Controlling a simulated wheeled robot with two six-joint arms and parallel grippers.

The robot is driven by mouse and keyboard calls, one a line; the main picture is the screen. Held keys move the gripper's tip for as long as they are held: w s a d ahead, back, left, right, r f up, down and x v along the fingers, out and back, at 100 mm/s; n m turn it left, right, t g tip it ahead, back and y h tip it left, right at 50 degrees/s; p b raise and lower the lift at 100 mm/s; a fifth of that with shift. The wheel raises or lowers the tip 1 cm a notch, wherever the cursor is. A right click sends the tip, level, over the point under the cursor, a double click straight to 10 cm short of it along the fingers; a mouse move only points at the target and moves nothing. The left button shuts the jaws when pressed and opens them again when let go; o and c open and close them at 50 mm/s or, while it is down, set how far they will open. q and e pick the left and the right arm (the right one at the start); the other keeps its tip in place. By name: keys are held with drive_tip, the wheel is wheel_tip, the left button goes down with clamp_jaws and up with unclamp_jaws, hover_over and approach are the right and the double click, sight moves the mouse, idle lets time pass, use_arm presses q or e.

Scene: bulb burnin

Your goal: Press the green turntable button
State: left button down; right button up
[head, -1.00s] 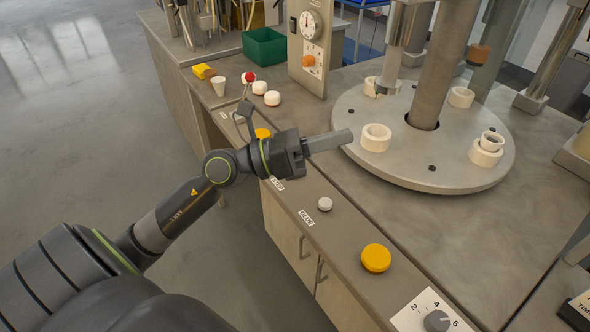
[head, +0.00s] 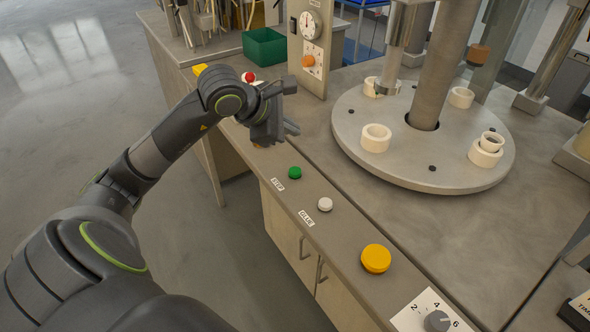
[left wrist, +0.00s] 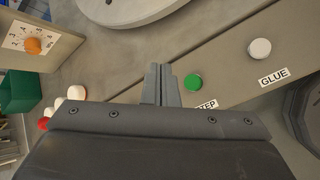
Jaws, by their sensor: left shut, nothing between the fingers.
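The green button (head: 295,172) sits on the front ledge of the bench, beside a label reading STEP. It also shows in the left wrist view (left wrist: 193,82), just right of my fingertips. My left gripper (head: 291,128) is shut and empty, above the ledge and a little behind the green button in the head view, apart from it. In the left wrist view its two fingers (left wrist: 160,70) are together. The round turntable (head: 350,160) stands to the right, carrying several white rings. My right gripper is out of view.
A white button (head: 325,204) labelled GLUE and a large yellow button (head: 376,258) are nearer along the ledge. A numbered dial (head: 437,320) is at the front. A gauge panel (head: 309,45) and green bin (head: 265,47) stand at the back.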

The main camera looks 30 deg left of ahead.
sight(291, 172)
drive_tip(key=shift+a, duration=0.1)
